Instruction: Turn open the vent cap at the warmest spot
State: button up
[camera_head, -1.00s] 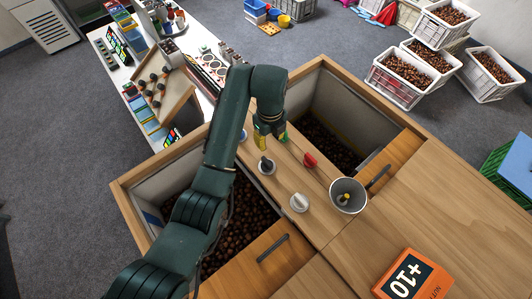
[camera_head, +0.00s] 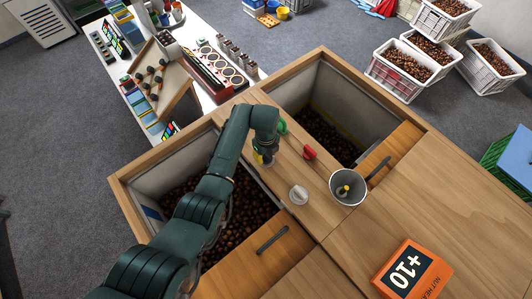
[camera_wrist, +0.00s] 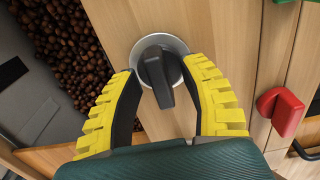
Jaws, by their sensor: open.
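A black knob-shaped cap (camera_wrist: 158,70) on a round silver base stands on the wooden strip between two chestnut bins, in the wrist view. My gripper (camera_wrist: 160,66) is open, with a yellow-padded finger on each side of the cap; I cannot tell whether either touches it. In the head view my gripper (camera_head: 264,158) hides this cap. A red cap (camera_head: 309,153) is to its right, a white cap (camera_head: 299,194) nearer the front, and a green one (camera_head: 282,127) partly shows behind the gripper. The red cap also shows in the wrist view (camera_wrist: 281,110).
A metal cup (camera_head: 348,188) stands right of the white cap. Open bins with chestnuts (camera_head: 325,138) lie on both sides of the strip.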

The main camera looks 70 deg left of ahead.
grip_shut()
